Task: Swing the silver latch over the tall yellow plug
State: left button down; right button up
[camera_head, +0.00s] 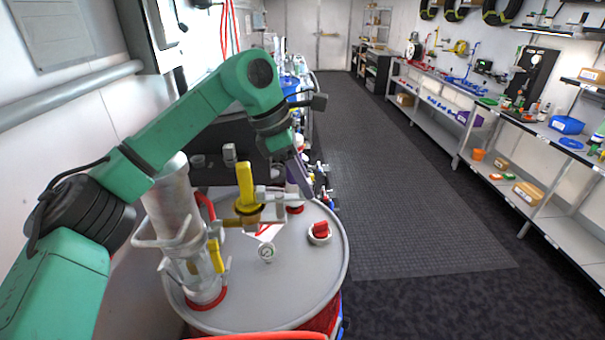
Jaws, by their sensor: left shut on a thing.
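The tall yellow plug (246,185) stands upright above the grey round lid. A silver latch (272,196) extends to the right from beside the plug's middle. My left gripper (305,186) comes down from above, right of the plug. It is shut on the right end of the latch; its fingertips partly hide that end. The latch lies beside the plug, and I cannot tell whether they touch. My right gripper is not in view.
The grey drum lid (240,303) carries a large silver cylinder (175,205) at left, a small gauge (266,253) and a red-capped fitting (319,233). Dark purple and red parts stand just behind the gripper. A long workbench (455,135) runs along the right; the floor between is clear.

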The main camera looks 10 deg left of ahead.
pick_arm(q)
jog(key=shift+s+f+m, duration=0.1)
jog(key=shift+m, duration=0.2)
jog(key=c, duration=0.6)
grip_release()
jog(key=shift+d, duration=0.15)
jog(key=shift+c, duration=0.2)
jog(key=b+v, duration=0.1)
jog(key=v, duration=0.5)
jog(key=shift+b, duration=0.3)
notch_tip(320, 180, up, 8)
jog(key=p, duration=0.1)
send_over(294, 196)
jog(key=a, duration=0.3)
jog(key=shift+s+a, duration=0.15)
jog(key=shift+s, duration=0.35)
jog(key=shift+w, duration=0.1)
